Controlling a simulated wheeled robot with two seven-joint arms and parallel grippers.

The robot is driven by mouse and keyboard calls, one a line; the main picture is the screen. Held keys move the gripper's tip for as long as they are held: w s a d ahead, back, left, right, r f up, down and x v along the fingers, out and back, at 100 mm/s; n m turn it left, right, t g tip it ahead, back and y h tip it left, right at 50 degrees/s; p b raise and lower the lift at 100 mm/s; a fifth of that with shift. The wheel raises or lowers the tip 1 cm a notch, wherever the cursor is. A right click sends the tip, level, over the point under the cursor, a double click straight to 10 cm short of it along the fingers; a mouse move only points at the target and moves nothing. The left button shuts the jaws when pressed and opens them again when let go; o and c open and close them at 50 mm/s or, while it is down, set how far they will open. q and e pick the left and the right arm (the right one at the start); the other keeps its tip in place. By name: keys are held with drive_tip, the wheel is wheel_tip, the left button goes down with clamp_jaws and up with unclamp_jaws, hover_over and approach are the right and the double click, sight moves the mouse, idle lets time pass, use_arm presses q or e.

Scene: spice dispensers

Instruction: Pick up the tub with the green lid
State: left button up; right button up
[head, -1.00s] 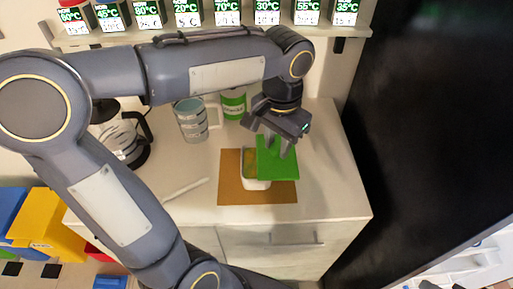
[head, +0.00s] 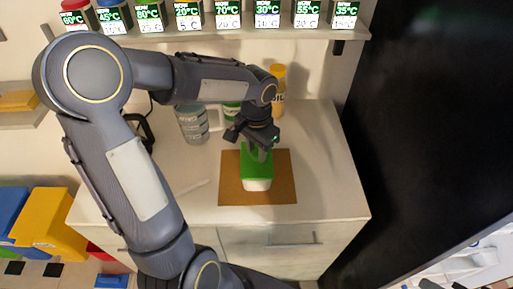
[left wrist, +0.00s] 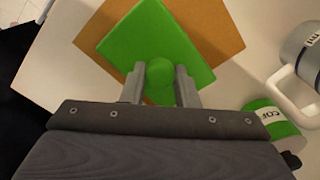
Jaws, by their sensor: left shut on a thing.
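The white tub (head: 257,185) is on a brown mat (head: 230,192) on the counter. Its square green lid (head: 252,172) is over the tub's top, and I cannot tell whether it is fully seated. My left gripper (head: 259,154) points down and is shut on the lid's round green knob. In the left wrist view the lid (left wrist: 155,35) fills the upper middle, with the gripper's fingers (left wrist: 160,80) on either side of the knob (left wrist: 160,72). The tub is hidden under the lid there. My right gripper is not in view.
A grey mug (head: 191,124), a green coffee tin (head: 231,110) and a yellow oil bottle (head: 278,97) stand behind the mat. A shelf of dispensers (head: 228,12) hangs above. The counter right of the mat is clear.

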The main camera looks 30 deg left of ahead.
use_arm(q)
drive_tip(key=shift+f, duration=0.1)
drive_tip(key=shift+f, duration=0.15)
drive_tip(key=o, duration=1)
drive_tip(key=shift+c, duration=0.2)
